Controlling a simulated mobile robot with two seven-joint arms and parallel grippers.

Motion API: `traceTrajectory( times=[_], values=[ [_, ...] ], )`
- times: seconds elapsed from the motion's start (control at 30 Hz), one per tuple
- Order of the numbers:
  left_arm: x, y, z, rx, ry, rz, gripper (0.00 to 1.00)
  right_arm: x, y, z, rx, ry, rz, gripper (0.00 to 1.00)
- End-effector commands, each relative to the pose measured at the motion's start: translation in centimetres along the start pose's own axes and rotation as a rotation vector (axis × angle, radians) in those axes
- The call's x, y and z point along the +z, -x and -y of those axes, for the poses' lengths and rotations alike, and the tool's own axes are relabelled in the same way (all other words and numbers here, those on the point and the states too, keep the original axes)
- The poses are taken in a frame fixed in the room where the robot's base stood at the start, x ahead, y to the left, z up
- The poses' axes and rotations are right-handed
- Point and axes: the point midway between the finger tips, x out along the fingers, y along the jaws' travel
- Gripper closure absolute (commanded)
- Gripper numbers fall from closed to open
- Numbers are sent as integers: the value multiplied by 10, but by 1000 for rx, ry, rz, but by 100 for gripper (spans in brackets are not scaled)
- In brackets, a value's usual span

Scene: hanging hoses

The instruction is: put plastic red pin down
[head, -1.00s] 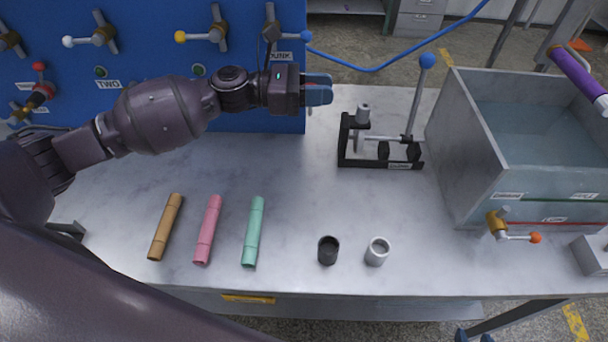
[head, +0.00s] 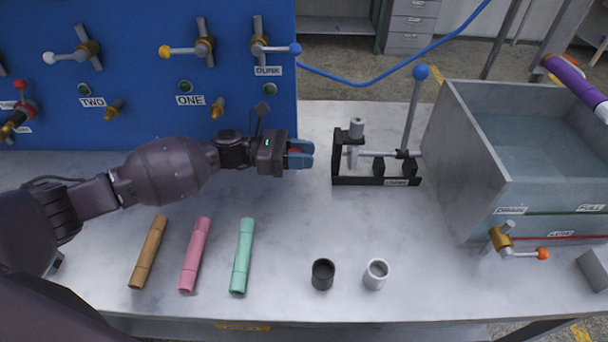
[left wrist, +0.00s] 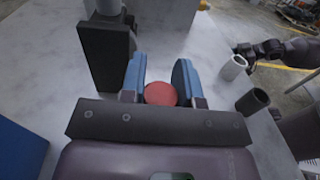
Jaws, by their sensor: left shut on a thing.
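My left gripper (head: 300,154) is over the table, between the blue panel and the black stand. Its blue fingers are shut on the red pin, whose round red end (left wrist: 160,94) shows between the fingers in the left wrist view. In the head view the pin is mostly hidden by the fingers. A dark gripper, apparently my right one (left wrist: 246,50), is at the right of the left wrist view; its jaws are too small to tell.
The black stand (head: 340,180) with a blue-knobbed lever is just right of the left gripper. Brown (head: 148,252), pink (head: 195,255) and green (head: 242,256) tubes lie in front. Black (head: 322,274) and grey (head: 376,274) cups stand nearby. A water tank (head: 470,170) is at right. Table between is clear.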

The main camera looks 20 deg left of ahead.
Motion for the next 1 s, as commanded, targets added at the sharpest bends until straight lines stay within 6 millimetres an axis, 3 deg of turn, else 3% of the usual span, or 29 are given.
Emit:
traceTrajectory(
  times=[0.1, 0.37, 0.6, 1.0],
  values=[
    [-16, 0, 0, 0, 2, 0, 98, 0, -1, 0, -1, 1, -3, 57],
    [-30, 0, 0, 0, 2, 0, 98, 1, -1, 0, -1, 4, -3, 57],
    [-62, 0, 0, 1, 3, -1, 98, 9, -4, 0, -3, 7, 10, 57],
    [-67, 0, 0, 0, 0, 1, 98, 6, -6, 1, -4, 7, 4, 57]
  ],
)
